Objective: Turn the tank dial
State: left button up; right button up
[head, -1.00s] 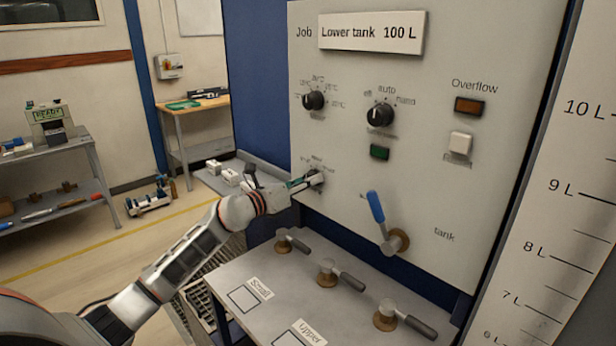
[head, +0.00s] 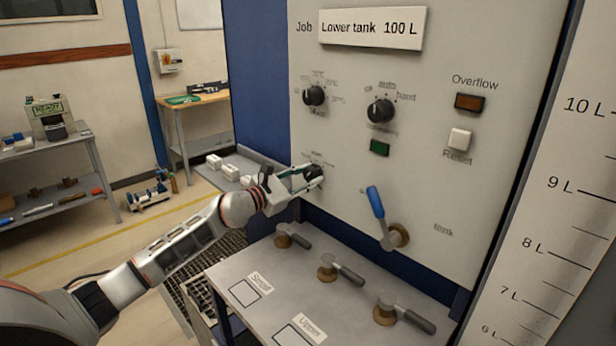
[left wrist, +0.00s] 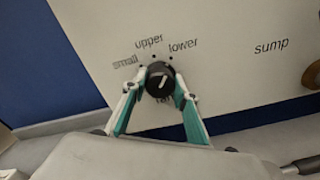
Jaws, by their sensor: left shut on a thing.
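The tank dial is a round black knob (left wrist: 160,76) low on the left of the grey panel. In the left wrist view the labels "small", "upper" and "lower" arc above it, and the label below it is partly covered. Its white mark slants up and to the right, roughly toward "lower". In the head view the dial (head: 314,173) is partly hidden by my left gripper (head: 308,178). The left gripper's fingers (left wrist: 160,88) are on either side of the knob and shut on it. My right gripper is not in view.
A blue-handled valve (head: 376,205) sticks out of the panel to the right. Several grey-handled valves stand on the shelf (head: 235,270) below. Two more black knobs (head: 380,110) (head: 314,95) and a white reset button (head: 459,139) are higher on the panel.

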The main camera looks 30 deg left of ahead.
pick_arm(q)
jog(key=shift+f+m, duration=0.1)
jog(key=shift+m, duration=0.4)
jog(key=o, duration=1.1)
jog(key=v, duration=1.2)
